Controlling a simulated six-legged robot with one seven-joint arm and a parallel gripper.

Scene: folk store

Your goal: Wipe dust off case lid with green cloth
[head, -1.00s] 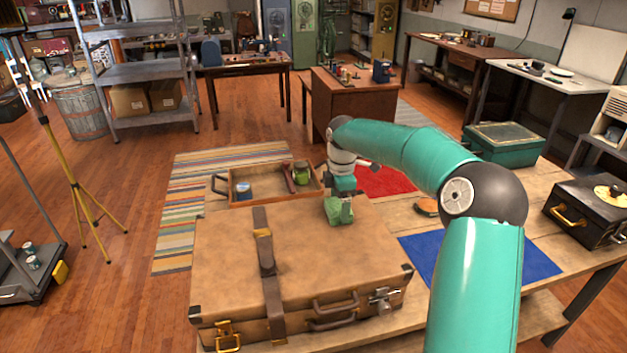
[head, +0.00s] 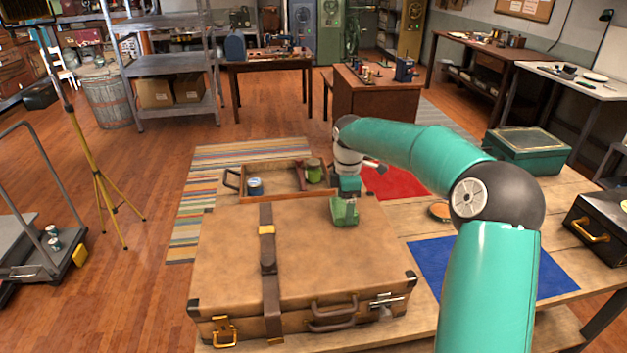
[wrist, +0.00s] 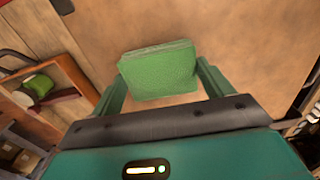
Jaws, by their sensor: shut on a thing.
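The brown leather case (head: 330,255) lies flat and shut on the wooden table, with a dark strap across its lid and handles at the front. My gripper (head: 345,200) is over the back right part of the lid. It is shut on the green cloth (head: 344,212), a folded pad. The wrist view shows the cloth (wrist: 158,70) between my two fingers (wrist: 160,85), with the tan lid (wrist: 250,45) around it. The cloth is at or close to the lid; I cannot tell whether it touches. Faint darker blotches show on the lid, but I cannot make out dust.
A wooden tray (head: 233,186) with a tin and a green jar (head: 314,170) stands behind the case. A blue mat (head: 440,262), a red mat (head: 400,181), a green box (head: 526,150) and a black case (head: 600,225) are to the right. A striped rug (head: 200,200) lies on the floor.

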